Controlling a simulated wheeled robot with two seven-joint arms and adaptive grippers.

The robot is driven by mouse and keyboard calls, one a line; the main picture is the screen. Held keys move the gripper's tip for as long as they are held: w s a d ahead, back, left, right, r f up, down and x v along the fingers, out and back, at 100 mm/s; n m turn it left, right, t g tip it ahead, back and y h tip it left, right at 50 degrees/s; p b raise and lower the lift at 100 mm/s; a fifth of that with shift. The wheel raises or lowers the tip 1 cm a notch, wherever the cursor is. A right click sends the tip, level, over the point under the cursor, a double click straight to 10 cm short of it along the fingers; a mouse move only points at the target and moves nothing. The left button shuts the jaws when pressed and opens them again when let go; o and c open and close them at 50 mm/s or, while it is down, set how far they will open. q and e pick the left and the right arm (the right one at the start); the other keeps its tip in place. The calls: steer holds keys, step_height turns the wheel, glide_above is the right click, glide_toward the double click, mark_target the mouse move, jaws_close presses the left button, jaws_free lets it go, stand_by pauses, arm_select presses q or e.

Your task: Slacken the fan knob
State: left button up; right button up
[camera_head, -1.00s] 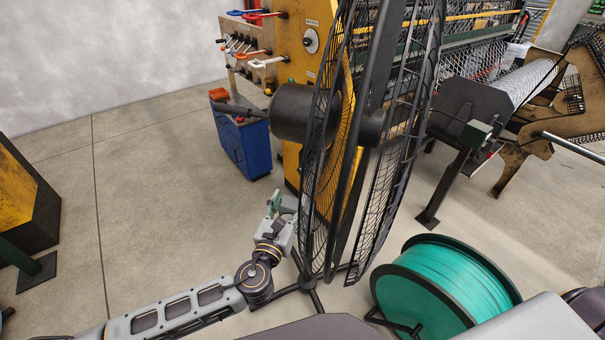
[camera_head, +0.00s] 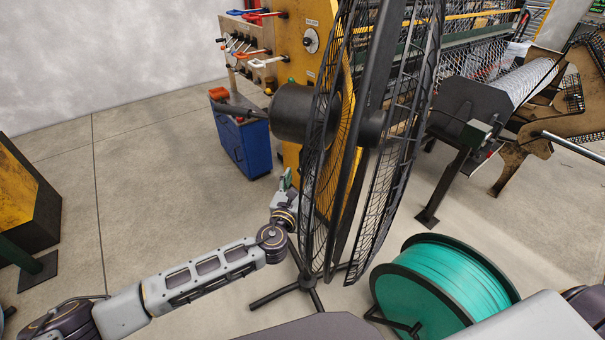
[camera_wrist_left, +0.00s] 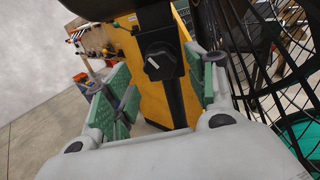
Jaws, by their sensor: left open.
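The large black fan (camera_head: 345,140) stands upright in the middle of the head view, its round cage seen nearly edge-on. In the left wrist view the fan knob (camera_wrist_left: 159,63), dark with a pale pointer bar, sits on a black housing on the fan's post. It cannot be made out in the head view. My left gripper (camera_head: 286,184) is beside the cage, low on its left side. In the left wrist view its green-padded fingers (camera_wrist_left: 165,92) are spread apart and empty, with the knob beyond and between them. My right gripper is not shown.
The fan cage (camera_wrist_left: 270,70) is close on the right of my left gripper. A yellow machine panel (camera_head: 311,65) with a dial and a blue tool cart (camera_head: 240,145) stand behind. A green wire spool (camera_head: 440,285) lies front right.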

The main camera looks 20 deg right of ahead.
mark_target(302, 174)
arm_select(q)
steer(key=shift+x, duration=1.6)
steer(key=shift+c, duration=0.4)
steer(key=c, duration=1)
